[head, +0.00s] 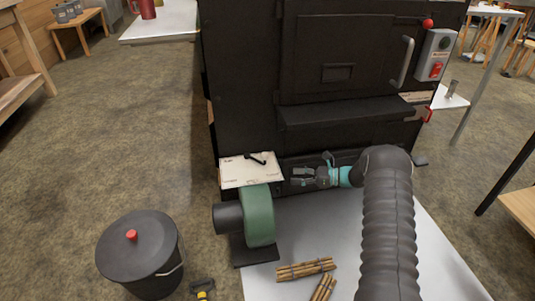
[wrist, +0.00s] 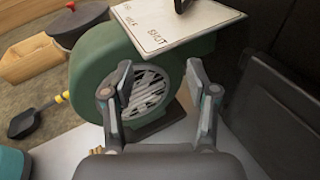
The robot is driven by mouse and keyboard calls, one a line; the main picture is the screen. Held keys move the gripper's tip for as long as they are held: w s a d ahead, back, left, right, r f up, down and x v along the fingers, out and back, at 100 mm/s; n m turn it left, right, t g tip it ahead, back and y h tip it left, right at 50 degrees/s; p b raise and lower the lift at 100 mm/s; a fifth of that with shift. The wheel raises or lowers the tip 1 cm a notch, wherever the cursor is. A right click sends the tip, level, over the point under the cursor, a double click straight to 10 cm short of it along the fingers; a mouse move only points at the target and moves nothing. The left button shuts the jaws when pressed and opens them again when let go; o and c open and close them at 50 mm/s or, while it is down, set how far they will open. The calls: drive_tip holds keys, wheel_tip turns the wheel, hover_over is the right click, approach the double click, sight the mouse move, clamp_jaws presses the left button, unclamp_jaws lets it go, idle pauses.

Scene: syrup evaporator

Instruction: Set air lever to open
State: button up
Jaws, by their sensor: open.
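The air lever (head: 257,158) is a short black lever on a cream label plate (head: 234,175), on top of a green blower (head: 259,216). In the wrist view the plate (wrist: 178,22) shows the words HALF and SHUT. Only the low end of the lever (wrist: 181,5) shows there, at the top edge. Which mark the lever points to cannot be told. My gripper (head: 293,177) is open and empty, to the right of the plate and apart from it. In the wrist view its fingers (wrist: 159,68) stand apart, with the blower (wrist: 95,60) beyond them.
The black stove body (head: 240,80) rises behind the plate, with a ledge (head: 345,112) above my gripper. A lidded black bucket (head: 140,250) stands left of the blower. Stick bundles (head: 305,269) lie on the pale floor sheet (head: 425,255) in front.

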sight(264, 155)
wheel_tip(264, 155, up, 5)
drive_tip(key=w+m+t+y, duration=0.1)
drive_tip(key=w+m+y, duration=0.1)
drive_tip(key=w+m, duration=0.1)
drive_tip(key=a, duration=0.4)
drive_tip(key=w+a, duration=0.1)
drive_tip(key=a, duration=0.3)
drive_tip(key=w+a, duration=0.1)
drive_tip(key=a, duration=0.4)
drive_tip(key=shift+w+a+r, duration=0.1)
drive_tip(key=shift+w, duration=0.05)
clamp_jaws()
